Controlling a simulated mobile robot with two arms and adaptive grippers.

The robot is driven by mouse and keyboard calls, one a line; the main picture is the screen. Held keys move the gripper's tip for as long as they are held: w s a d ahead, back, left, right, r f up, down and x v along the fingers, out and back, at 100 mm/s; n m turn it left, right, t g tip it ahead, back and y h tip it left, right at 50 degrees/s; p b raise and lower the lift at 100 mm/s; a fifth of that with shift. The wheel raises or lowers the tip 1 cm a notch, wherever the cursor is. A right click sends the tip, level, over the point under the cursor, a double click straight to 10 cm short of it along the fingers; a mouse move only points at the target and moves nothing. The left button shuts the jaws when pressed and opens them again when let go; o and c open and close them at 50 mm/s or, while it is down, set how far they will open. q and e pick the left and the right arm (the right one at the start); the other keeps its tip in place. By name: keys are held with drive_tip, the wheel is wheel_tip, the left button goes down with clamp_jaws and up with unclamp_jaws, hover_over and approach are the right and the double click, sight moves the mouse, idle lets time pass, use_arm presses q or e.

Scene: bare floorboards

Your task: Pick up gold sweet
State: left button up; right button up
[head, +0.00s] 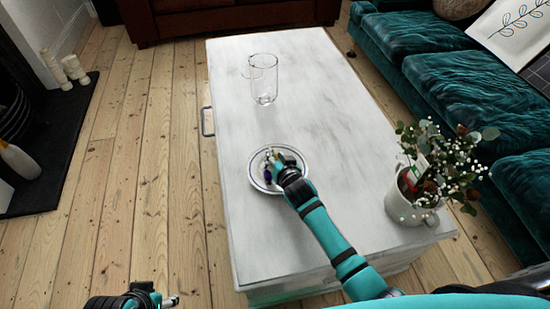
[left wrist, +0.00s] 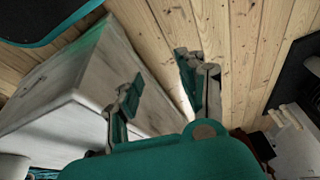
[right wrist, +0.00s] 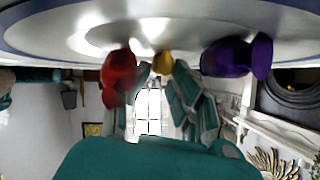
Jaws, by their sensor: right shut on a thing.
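The gold sweet (right wrist: 163,63) is small and round, between the fingertips of my right gripper (right wrist: 162,75) in the right wrist view. A red sweet (right wrist: 118,72) lies left of it and a purple sweet (right wrist: 237,58) right of it, at the plate (right wrist: 40,38). In the head view my right gripper (head: 280,166) is over the white plate (head: 257,203) and hides much of its contents. It is shut on the gold sweet. My left gripper (left wrist: 163,85) is open and empty, off the table's near left side, low in the head view (head: 150,298).
The plate stands on a pale table (head: 330,110). A clear glass (head: 264,85) stands farther back and a mug (head: 412,208) with a leafy plant (head: 440,160) at the right edge. A teal sofa (head: 450,80) is to the right. The table's middle is clear.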

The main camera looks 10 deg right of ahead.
drive_tip(key=shift+s+a+f, duration=0.15)
drive_tip(key=shift+s+f, duration=0.2)
drive_tip(key=shift+f, duration=0.25)
drive_tip(key=shift+r, duration=0.15)
drive_tip(key=r, duration=0.1)
drive_tip(key=r+p, duration=0.1)
drive_tip(key=r, duration=0.1)
drive_tip(key=shift+w+r+p, duration=0.3)
drive_tip(key=shift+p, duration=0.1)
clamp_jaws()
use_arm(q)
wheel_tip(320, 180, down, 15)
drive_tip(key=g+p, duration=0.1)
drive_tip(key=p, duration=0.1)
drive_tip(key=shift+f+p, duration=0.2)
drive_tip(key=shift+p, duration=0.15)
use_arm(e)
drive_tip(key=s, duration=0.5)
drive_tip(key=s+r, duration=0.1)
drive_tip(key=s, duration=1)
drive_tip(key=shift+r, duration=0.25)
use_arm(q)
drive_tip(key=shift+d, duration=0.1)
